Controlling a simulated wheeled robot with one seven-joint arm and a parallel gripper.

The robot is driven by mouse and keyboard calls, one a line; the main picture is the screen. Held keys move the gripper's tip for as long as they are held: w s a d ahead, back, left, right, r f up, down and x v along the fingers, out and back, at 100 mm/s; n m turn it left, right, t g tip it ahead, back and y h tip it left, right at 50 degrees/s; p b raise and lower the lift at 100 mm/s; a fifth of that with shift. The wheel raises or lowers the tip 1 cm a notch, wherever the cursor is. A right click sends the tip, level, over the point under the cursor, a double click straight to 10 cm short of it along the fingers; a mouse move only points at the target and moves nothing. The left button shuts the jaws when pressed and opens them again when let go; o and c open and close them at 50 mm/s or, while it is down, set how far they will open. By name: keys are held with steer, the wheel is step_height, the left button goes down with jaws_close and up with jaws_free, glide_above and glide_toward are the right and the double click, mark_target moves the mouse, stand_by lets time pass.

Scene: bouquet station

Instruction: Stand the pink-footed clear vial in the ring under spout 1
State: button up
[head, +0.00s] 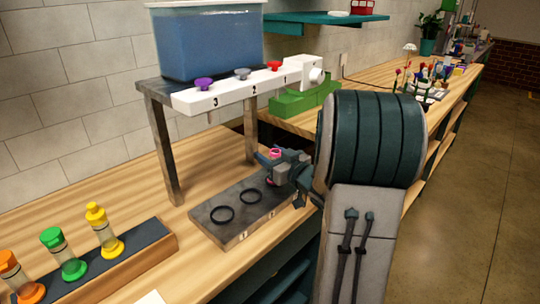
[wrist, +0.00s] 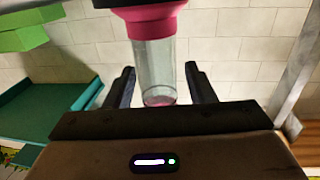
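The pink-footed clear vial (wrist: 155,60) fills the middle of the wrist view, which looks upside down, so its wide pink foot (wrist: 150,22) shows at the top. In the head view a bit of its pink (head: 275,152) shows beside my gripper (head: 280,162). My gripper (wrist: 160,85) has its fingers on either side of the vial, with a gap at the right finger. The vial looks upright. A dark edge meets its foot; whether this is the ring cannot be told. The ring under spout 1 is hidden behind my gripper. Spout 1 is on the white bar (head: 245,90).
The dark slab (head: 235,235) has two empty rings, ring 3 (head: 222,213) and ring 2 (head: 251,196). A metal stand (head: 160,140) carries a blue tank (head: 210,45). A rack (head: 150,250) at lower left holds yellow, green and orange vials. A green tray (head: 300,102) lies behind.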

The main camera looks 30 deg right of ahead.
steer(key=shift+r, duration=0.25)
steer(key=v, duration=1.2)
stand_by(1.1)
